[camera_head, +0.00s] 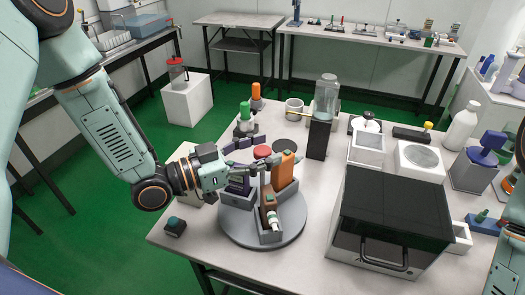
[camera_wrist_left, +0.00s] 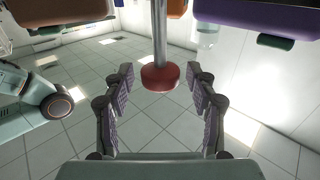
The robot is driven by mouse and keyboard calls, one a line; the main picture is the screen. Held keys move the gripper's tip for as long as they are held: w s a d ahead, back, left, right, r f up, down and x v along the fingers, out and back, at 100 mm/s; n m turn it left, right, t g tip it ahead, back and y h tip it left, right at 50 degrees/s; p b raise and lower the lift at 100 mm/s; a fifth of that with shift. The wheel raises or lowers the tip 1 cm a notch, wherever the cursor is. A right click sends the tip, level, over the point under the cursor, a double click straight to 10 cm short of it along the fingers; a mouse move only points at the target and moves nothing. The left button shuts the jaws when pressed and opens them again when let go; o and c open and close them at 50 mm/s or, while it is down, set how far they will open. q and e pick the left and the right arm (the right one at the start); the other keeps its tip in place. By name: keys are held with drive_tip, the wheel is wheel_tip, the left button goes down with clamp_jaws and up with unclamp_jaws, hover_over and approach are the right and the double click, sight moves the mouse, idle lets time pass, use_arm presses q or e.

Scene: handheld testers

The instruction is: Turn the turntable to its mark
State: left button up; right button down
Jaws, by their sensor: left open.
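The turntable (camera_head: 240,229) is a grey round disc on the near part of the table. Its dividers hold an orange tester (camera_head: 283,172), a purple tester (camera_head: 238,182) and a brown tester (camera_head: 268,205). A red round knob (camera_head: 262,151) shows above them; in the left wrist view the knob (camera_wrist_left: 160,77) caps a metal post. My left gripper (camera_head: 258,158) is above the turntable, fingers spread. In the wrist view, its open fingers (camera_wrist_left: 160,88) stand on either side of the knob, with gaps visible. I cannot make out a turntable mark. My right gripper is out of view.
A black-topped box with a handle (camera_head: 392,215) stands close right of the turntable. A small dark block with a teal top (camera_head: 175,227) sits at the left.

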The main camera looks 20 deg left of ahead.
use_arm(q)
drive_tip(key=shift+w+d, duration=0.15)
drive_tip(key=shift+d, duration=0.05)
drive_tip(key=shift+a, duration=0.1)
drive_tip(key=shift+c, duration=0.2)
drive_tip(key=c, duration=0.4)
clamp_jaws()
